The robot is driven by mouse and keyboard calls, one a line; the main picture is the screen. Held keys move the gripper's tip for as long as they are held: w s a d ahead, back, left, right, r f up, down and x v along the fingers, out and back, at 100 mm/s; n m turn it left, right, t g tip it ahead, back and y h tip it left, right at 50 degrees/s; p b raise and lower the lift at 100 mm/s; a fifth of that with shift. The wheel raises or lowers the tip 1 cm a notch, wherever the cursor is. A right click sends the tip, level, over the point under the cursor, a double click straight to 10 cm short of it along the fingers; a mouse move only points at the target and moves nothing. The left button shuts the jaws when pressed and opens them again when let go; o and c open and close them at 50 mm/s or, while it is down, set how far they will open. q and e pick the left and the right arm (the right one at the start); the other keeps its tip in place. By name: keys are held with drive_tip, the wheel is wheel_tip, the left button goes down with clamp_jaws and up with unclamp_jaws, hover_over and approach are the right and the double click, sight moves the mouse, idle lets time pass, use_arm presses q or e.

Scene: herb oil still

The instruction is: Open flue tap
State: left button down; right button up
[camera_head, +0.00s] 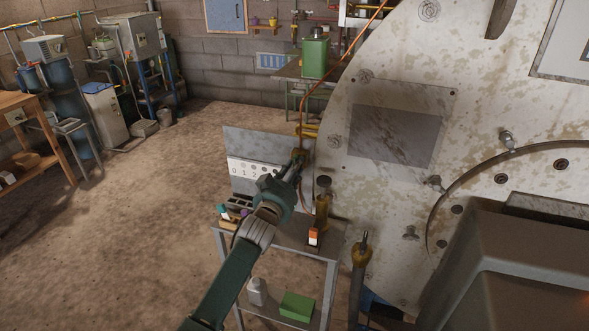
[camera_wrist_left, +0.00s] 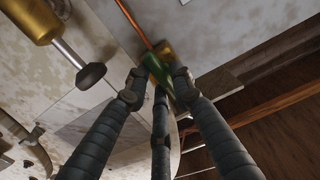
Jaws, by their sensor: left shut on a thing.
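My left gripper (camera_head: 299,158) reaches to the copper pipe (camera_head: 301,113) beside the large pale, stained metal body. In the left wrist view the fingers of my left gripper (camera_wrist_left: 158,80) are closed around a small green and brass piece (camera_wrist_left: 157,68), which looks like the flue tap's handle. The copper pipe (camera_wrist_left: 133,18) runs up from it. In the head view the gripper hides most of this piece, and I cannot tell which way it is turned. My right gripper is not in view.
Below my left arm stands a small metal trolley (camera_head: 331,251) with an orange and white box (camera_head: 314,237), a white bottle (camera_head: 256,291) and a green box (camera_head: 297,306). A numbered panel (camera_head: 248,170) is beside the gripper. Open floor (camera_head: 130,220) lies to the left.

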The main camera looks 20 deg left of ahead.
use_arm(q)
drive_tip(key=shift+d, duration=0.1)
idle(0.3)
drive_tip(key=c, duration=1.6)
unclamp_jaws()
drive_tip(key=shift+d, duration=0.1)
drive_tip(key=s, duration=1.2)
drive_tip(key=shift+a, duration=0.25)
